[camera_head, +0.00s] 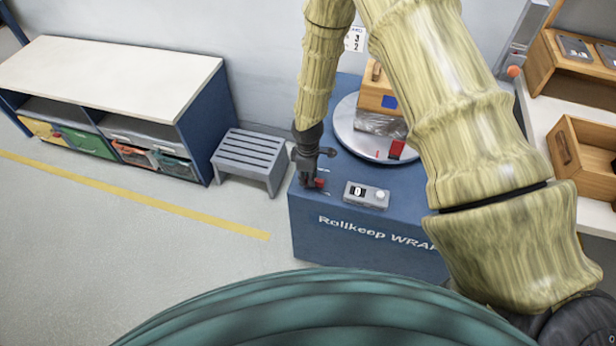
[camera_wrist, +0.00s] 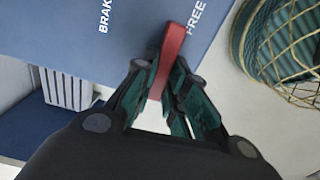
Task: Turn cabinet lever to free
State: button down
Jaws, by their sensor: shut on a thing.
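The red lever (camera_wrist: 172,50) is on the blue cabinet (camera_wrist: 130,40). In the wrist view its tip points upward and slightly right, lying between the BRAKE and FREE labels, closer to FREE. The BRAKE label is partly cut off. My gripper (camera_wrist: 163,78) is shut on the lever, with one finger on each side. In the head view my gripper (camera_head: 309,176) is at the left end of the cabinet top (camera_head: 335,165), and only a small red bit of the lever (camera_head: 319,183) shows beside it.
A grey box with a dial (camera_head: 367,195) sits right of my gripper. Behind it is a round turntable (camera_head: 350,138) carrying a wooden crate (camera_head: 376,92). A grey step stool (camera_head: 249,158) stands left of the cabinet.

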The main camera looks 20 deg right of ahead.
jog(key=shift+m, duration=0.5)
jog(key=c, duration=1.4)
grip_release()
jog(key=shift+c, duration=0.2)
notch_tip(320, 180, up, 12)
jog(key=shift+f, duration=0.1)
